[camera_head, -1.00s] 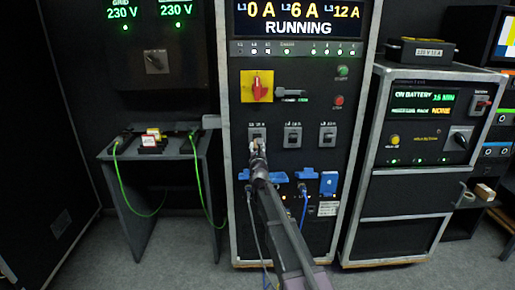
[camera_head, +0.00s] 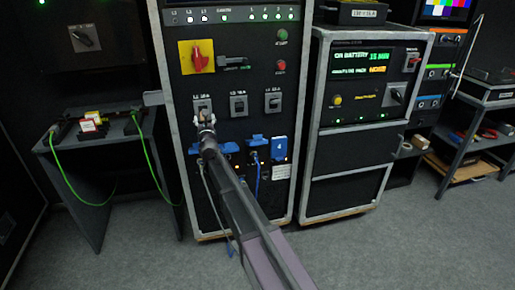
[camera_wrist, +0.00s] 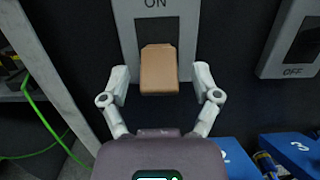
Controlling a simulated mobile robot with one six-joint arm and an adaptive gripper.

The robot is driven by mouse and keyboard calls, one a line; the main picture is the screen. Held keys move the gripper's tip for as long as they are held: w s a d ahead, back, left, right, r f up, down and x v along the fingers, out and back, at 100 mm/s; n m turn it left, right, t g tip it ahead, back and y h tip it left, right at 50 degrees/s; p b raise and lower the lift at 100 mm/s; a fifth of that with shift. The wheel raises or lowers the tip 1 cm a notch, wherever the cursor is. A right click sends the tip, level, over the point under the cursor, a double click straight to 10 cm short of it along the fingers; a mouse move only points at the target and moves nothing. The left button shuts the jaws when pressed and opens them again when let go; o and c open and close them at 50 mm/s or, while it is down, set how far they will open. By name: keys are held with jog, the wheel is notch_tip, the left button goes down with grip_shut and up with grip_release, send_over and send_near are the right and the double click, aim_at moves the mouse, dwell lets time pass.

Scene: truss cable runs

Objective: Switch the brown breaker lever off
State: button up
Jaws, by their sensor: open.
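The brown breaker lever (camera_wrist: 158,72) shows in the wrist view as a tan-brown tab in a grey breaker plate (camera_wrist: 128,22) with "ON" above it. My gripper (camera_wrist: 160,82) is open, with one finger on each side of the lever; whether they touch it I cannot tell. In the head view my gripper (camera_head: 206,122) is at the leftmost of three breakers (camera_head: 202,104) and hides its lower part, so the lever there is hard to make out.
Two more breakers stand to the right, the middle one (camera_head: 238,103) and the right one (camera_head: 273,100); the neighbour's plate (camera_wrist: 292,40) reads "OFF". Blue sockets (camera_head: 256,140) with cables sit below. A red rotary switch (camera_head: 198,58) on a yellow plate is above.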

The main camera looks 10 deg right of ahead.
jog(key=shift+s+r+g+p, duration=0.15)
jog(key=shift+r+g+p, duration=0.3)
jog(key=shift+g+p, duration=0.9)
jog(key=s, duration=1.4)
jog(key=s+d+m+g+h+p, duration=0.2)
jog(key=s+d+m+g+p, duration=0.1)
jog(key=m, duration=0.5)
jog(key=s+d+f+m+g+h+p, duration=0.1)
jog(key=s+d+m+g+h+p, duration=0.1)
jog(key=s+d+m, duration=0.4)
jog(key=s+d+m+g+h+p, duration=0.2)
jog(key=s+d+m+g+p, duration=0.2)
jog(key=d+m+p, duration=0.2)
jog(key=shift+s+d+f+m, duration=0.25)
jog(key=shift+d+m, duration=0.75)
jog(key=shift+m, duration=1.4)
jog(key=shift+w+f, duration=0.1)
